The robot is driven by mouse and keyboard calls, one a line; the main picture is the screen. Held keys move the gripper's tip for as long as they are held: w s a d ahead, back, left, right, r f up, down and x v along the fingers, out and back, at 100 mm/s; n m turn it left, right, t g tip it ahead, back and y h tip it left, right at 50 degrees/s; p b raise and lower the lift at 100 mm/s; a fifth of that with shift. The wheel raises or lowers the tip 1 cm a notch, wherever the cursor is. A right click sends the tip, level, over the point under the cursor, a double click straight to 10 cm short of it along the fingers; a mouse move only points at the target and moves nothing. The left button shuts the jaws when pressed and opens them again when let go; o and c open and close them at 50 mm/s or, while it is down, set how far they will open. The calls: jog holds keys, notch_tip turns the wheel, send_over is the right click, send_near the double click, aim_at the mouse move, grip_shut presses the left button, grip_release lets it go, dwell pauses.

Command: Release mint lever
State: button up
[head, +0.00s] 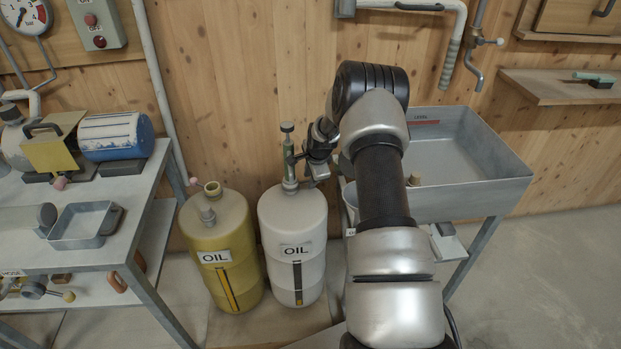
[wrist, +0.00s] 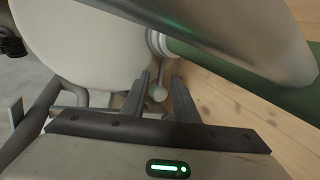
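The mint lever (wrist: 158,93) shows in the wrist view as a thin rod with a small pale green ball at its end. It comes from the collar of the green pump cylinder above. My gripper (wrist: 162,80) has its fingers on either side of the ball, with a visible gap; it looks open. In the head view my gripper (head: 309,159) is beside the green pump (head: 289,158) on top of the white oil tank (head: 292,235). There the lever is hidden or too small to tell.
A yellow oil tank (head: 221,255) stands to the left of the white one. A metal workbench (head: 75,255) is at the left. A grey sink basin (head: 480,196) is to the right of my arm. The wooden wall is close behind the tanks.

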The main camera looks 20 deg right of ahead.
grip_shut()
